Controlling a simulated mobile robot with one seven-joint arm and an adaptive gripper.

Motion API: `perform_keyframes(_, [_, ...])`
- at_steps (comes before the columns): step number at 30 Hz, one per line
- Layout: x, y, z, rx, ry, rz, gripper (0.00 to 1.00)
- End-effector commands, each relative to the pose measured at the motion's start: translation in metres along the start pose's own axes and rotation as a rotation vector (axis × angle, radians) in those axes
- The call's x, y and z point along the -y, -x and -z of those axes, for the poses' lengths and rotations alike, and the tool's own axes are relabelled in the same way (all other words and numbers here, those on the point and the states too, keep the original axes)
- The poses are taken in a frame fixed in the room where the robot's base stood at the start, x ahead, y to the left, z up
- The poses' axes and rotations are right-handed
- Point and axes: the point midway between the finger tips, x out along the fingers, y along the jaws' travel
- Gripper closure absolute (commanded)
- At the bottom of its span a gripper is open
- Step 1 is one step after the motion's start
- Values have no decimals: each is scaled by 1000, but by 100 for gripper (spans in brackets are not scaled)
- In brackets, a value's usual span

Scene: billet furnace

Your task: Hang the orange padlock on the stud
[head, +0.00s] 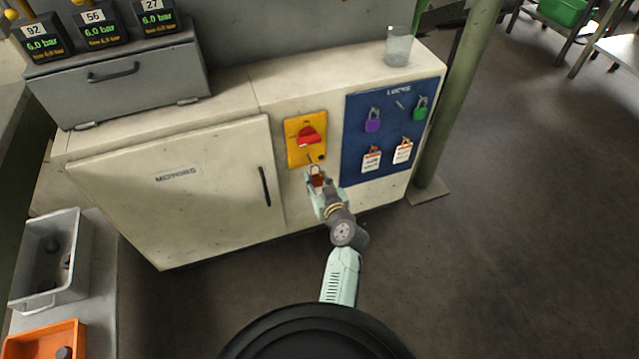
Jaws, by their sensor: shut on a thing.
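My gripper (316,180) is shut on the orange padlock (318,181), which looks reddish-brown here. Its pale shackle points up, just below the lower edge of the yellow switch panel (292,150). The gripper partly hides the padlock body. A bare stud (400,104) shows on the blue lock board (353,125), between a purple padlock (373,125) and a green padlock (420,112). The held padlock is apart from this stud, to its lower left. Small details on the lower switch panel are too small to tell.
A red rotary handle (308,135) stands out from the switch panel. Two white tags (371,160) (403,154) hang low on the board. The cabinet door (190,195) has a dark handle (265,186). A glass (398,46) stands on top. A green post (452,110) stands right of the cabinet.

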Motion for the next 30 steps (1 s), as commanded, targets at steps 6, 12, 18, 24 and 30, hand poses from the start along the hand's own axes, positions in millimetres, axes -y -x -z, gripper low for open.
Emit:
perform_keyframes(6, [0, -14, 3, 0, 1, 1, 98])
perform_keyframes(12, [0, -25, 6, -1, 1, 0, 98])
perform_keyframes(18, [0, -38, 2, -1, 4, 1, 98])
perform_keyframes(24, [0, -44, 0, -1, 2, 0, 98])
perform_keyframes(30, [0, -46, 1, -1, 2, 0, 98])
